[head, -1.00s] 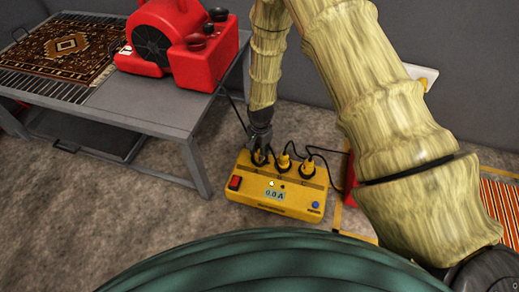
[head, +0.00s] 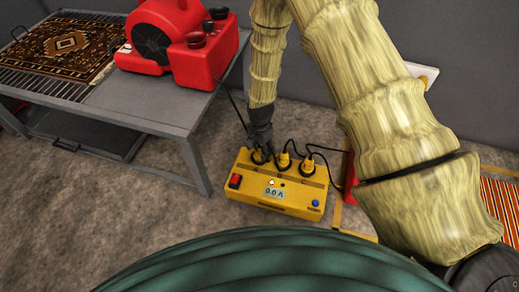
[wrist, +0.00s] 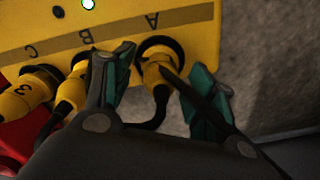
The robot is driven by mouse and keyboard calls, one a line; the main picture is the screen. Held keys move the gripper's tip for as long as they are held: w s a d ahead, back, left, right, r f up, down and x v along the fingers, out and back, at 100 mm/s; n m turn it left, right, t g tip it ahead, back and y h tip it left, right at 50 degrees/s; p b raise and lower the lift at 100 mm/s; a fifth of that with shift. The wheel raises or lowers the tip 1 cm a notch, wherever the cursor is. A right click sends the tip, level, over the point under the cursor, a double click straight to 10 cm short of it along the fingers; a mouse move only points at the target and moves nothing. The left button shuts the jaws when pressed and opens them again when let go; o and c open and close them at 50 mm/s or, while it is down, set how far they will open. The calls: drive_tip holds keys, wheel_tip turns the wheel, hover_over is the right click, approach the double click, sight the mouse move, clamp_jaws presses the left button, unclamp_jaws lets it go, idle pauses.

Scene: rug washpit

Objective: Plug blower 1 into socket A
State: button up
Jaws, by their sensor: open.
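The yellow power box (head: 262,206) stands on the floor, with its row of sockets along the far side. In the wrist view, a yellow plug (wrist: 157,72) with a black cord stands at the dark round socket A (wrist: 160,46) and appears inserted; its number is hidden. My gripper (wrist: 166,68) is open, with one teal-padded finger on each side of this plug. In the head view my gripper (head: 259,140) is over the box's left socket. The red blower (head: 158,38) sits on the grey table; its number does not show.
Plugs stand at socket B (wrist: 72,92) and socket C (wrist: 28,92); the latter plug is marked 3. Their black cords loop to the right. The box has a red switch (head: 235,181) and a blue button (head: 315,203). A patterned rug (head: 58,46) lies on the grey table (head: 150,105).

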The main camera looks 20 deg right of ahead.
wheel_tip(320, 180, up, 11)
idle(0.6)
drive_tip(key=shift+s, duration=0.1)
idle(0.3)
